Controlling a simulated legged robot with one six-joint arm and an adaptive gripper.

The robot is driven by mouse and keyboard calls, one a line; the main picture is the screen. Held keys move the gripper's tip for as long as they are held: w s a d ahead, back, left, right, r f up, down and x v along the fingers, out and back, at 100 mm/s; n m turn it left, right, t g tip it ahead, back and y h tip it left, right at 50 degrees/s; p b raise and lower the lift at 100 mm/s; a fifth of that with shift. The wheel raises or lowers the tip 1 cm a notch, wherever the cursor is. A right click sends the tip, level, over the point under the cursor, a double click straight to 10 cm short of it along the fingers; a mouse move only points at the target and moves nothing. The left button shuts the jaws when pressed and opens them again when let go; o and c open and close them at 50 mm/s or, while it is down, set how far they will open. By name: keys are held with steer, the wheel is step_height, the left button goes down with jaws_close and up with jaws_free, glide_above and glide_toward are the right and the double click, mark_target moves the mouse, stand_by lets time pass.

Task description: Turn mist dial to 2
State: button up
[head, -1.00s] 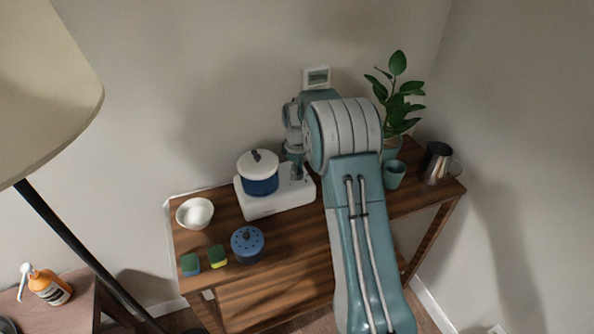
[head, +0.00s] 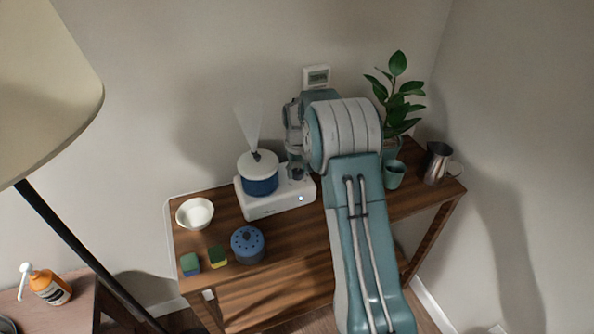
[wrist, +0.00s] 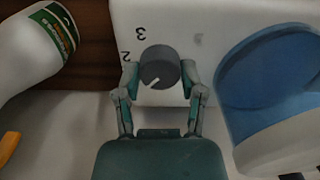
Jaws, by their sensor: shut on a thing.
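The mist dial (wrist: 159,62) is a round grey knob with a white pointer line, on the top of a white humidifier base (head: 270,207). In the wrist view the pointer aims to the lower left, below the printed 2; a 3 is printed above that. My gripper (wrist: 159,70) is shut on the dial, one finger on each side. In the head view my gripper (head: 297,169) reaches down to the right part of the base. The blue tank with a white lid (head: 260,173) stands on the left part, and pale mist rises from its nozzle.
To the right are a plant (head: 397,105), a teal cup (head: 394,174) and a metal pitcher (head: 436,163).

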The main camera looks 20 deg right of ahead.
mark_target(297, 171)
steer(key=m, duration=0.5)
steer(key=shift+s+f+m, duration=0.1)
steer(key=shift+f+m, duration=0.1)
steer(key=shift+m, duration=0.1)
steer(key=m, duration=0.5)
steer(key=shift+m, duration=0.4)
steer(key=o, duration=1.2)
steer(key=shift+a, duration=0.1)
steer(key=shift+c, duration=0.2)
steer(key=shift+r, duration=0.15)
step_height(297, 171, up, 12)
